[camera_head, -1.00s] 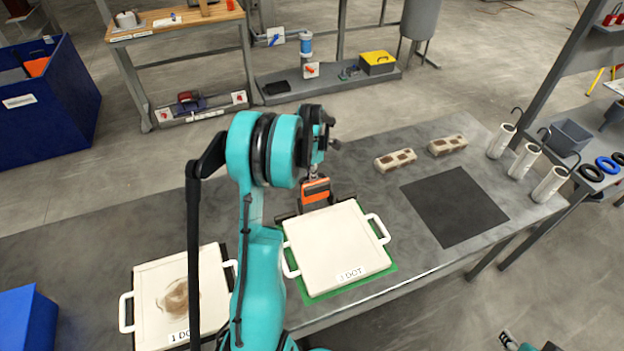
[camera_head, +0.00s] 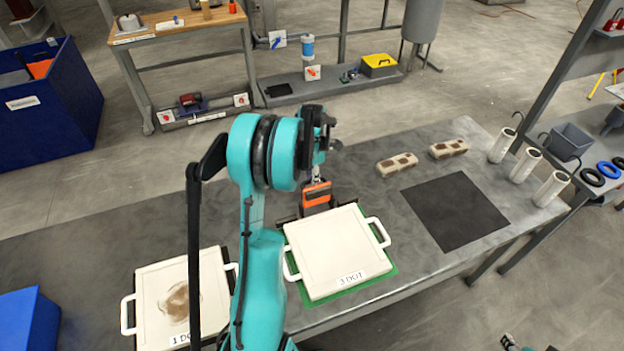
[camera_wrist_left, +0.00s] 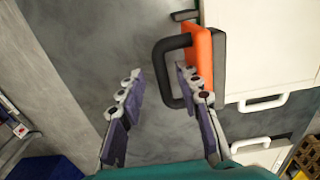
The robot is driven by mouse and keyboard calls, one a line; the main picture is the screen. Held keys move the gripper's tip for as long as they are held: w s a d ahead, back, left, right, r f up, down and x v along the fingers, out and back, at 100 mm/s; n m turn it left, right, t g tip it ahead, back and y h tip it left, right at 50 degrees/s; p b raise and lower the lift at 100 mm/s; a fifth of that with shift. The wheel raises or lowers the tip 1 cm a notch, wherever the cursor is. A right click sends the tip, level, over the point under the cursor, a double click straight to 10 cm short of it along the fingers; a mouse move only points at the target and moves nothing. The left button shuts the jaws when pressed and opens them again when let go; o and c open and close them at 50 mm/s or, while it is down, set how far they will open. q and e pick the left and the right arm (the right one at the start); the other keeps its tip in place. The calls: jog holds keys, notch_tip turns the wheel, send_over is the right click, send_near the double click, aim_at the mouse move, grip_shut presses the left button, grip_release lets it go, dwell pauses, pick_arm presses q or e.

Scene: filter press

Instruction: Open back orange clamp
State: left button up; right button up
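The back orange clamp (camera_head: 317,194) sits at the back edge of the right white filter plate (camera_head: 335,250). In the left wrist view the clamp (camera_wrist_left: 202,58) shows an orange body with a black loop handle (camera_wrist_left: 162,62). My left gripper (camera_wrist_left: 158,82) is open over it. The outer bar of the loop lies between its two fingers; the right finger overlaps the loop opening and the left finger is outside it. Contact cannot be told. In the head view the left fingers (camera_head: 317,175) are small, just behind the clamp. Only a bit of my right arm shows at the lower right; its gripper cannot be made out.
The right plate lies on a green base (camera_head: 385,280). Another white plate with a brown stain (camera_head: 150,300) lies to the left. Two patterned blocks (camera_head: 397,165), a dark mat (camera_head: 455,208) and several white cylinders (camera_head: 524,165) are on the table's right. Bare table surrounds the clamp's back side.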

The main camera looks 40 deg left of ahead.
pick_arm(q)
notch_tip(320, 180, up, 7)
jog(key=p, duration=0.4)
jog(key=shift+f, duration=0.1)
dwell(0.3)
